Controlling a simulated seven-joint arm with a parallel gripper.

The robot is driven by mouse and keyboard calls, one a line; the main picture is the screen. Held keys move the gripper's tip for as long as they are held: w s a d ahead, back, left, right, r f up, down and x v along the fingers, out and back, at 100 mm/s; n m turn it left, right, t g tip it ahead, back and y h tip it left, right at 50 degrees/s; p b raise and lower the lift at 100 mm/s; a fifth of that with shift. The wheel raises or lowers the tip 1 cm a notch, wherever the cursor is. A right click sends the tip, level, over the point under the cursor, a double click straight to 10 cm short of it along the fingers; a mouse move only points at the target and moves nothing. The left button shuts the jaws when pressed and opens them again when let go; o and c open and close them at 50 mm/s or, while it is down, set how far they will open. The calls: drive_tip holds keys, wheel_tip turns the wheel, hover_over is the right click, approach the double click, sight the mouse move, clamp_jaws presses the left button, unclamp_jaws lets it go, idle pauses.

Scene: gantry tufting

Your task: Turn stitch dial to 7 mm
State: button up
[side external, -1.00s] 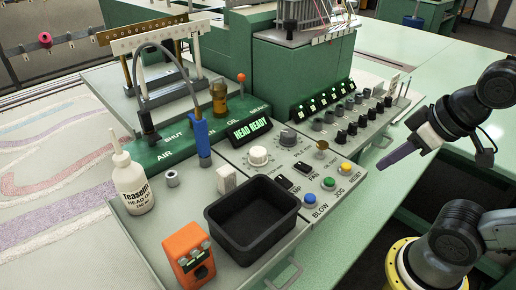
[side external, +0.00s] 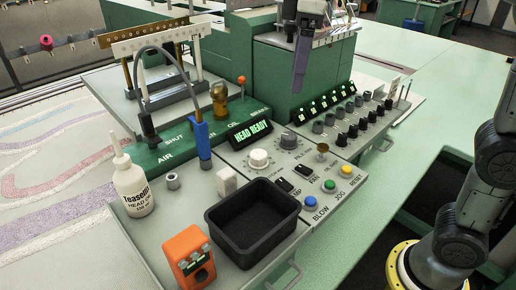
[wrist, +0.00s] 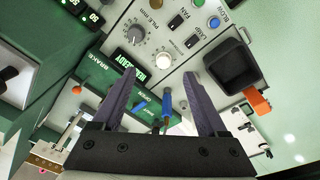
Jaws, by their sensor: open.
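A cream-white round dial (side external: 258,158) sits on the grey control panel, with a dark grey dial (side external: 289,141) behind and right of it. The wrist view shows the cream dial (wrist: 163,60) and the grey dial (wrist: 137,34), whose nearby label reads PILE MM. The cream dial's label and setting are too small to read. My gripper (side external: 298,89) hangs with purple fingers pointing down, above the back of the panel and apart from both dials. In the wrist view my gripper (wrist: 158,76) is open and empty, its fingertips spread below the cream dial in the picture.
A lit HEAD READY display (side external: 250,133) stands left of the dials. Rocker switches (side external: 284,185), colored buttons (side external: 310,202) and a row of knobs (side external: 347,132) surround them. A black bin (side external: 255,222), an orange device (side external: 188,256), a blue-handled tool (side external: 203,140) and a bottle (side external: 132,187) stand nearby.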

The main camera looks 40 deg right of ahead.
drive_tip(key=n+g, duration=0.1)
hover_over(258, 154)
wheel_tip(258, 154, down, 4)
drive_tip(key=f, duration=0.1)
wheel_tip(258, 154, down, 13)
drive_tip(key=shift+f, duration=0.2)
clamp_jaws()
idle(0.3)
